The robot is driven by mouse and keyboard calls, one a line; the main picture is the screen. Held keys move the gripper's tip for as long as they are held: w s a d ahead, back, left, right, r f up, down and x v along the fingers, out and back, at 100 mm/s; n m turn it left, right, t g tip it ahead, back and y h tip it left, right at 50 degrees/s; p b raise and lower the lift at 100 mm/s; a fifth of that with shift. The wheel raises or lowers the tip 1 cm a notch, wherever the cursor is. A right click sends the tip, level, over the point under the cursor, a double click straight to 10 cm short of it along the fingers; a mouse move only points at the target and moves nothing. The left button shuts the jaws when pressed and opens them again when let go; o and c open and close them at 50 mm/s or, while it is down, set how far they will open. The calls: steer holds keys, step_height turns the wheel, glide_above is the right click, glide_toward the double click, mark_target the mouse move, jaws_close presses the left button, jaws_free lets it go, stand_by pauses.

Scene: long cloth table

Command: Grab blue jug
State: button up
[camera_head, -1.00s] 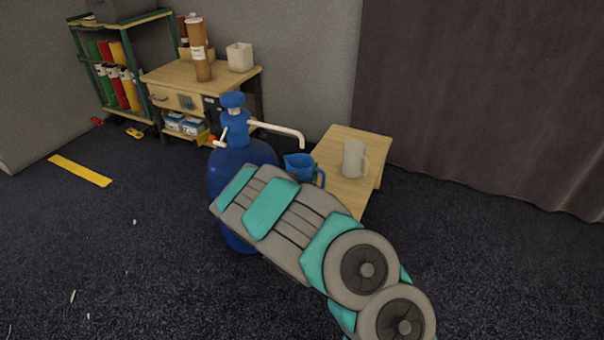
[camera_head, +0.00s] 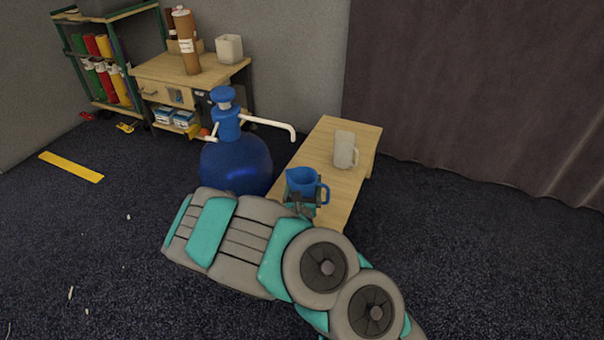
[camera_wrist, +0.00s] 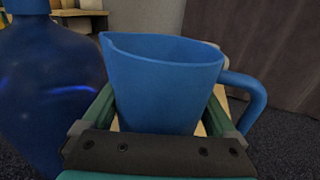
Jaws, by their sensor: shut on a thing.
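The blue jug (camera_head: 303,182) is at the near end of the low wooden table in the head view, its handle to the right. It also fills the middle of the wrist view (camera_wrist: 165,85), upright, spout to the left. My gripper (camera_head: 302,204) is shut on the jug, with a finger on each side of it in the wrist view (camera_wrist: 165,118). The jug's base is hidden by my gripper, so I cannot tell whether it touches the table.
A large blue bottle with a pump (camera_head: 236,163) stands left of the jug. A pale mug (camera_head: 344,150) stands farther back on the low wooden table (camera_head: 330,190). A desk (camera_head: 205,80) and a shelf (camera_head: 110,15) stand at the back left. Floor at right is clear.

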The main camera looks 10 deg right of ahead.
mark_target(308, 196)
steer(key=shift+s+r+p, duration=0.25)
steer(key=shift+s+p, duration=0.75)
steer(key=shift+p, duration=0.9)
steer(key=shift+s+d+p, duration=0.2)
steer(key=shift+s+p, duration=0.85)
steer(key=shift+p, duration=0.15)
steer(key=shift+s, duration=0.1)
steer(key=shift+r, duration=0.1)
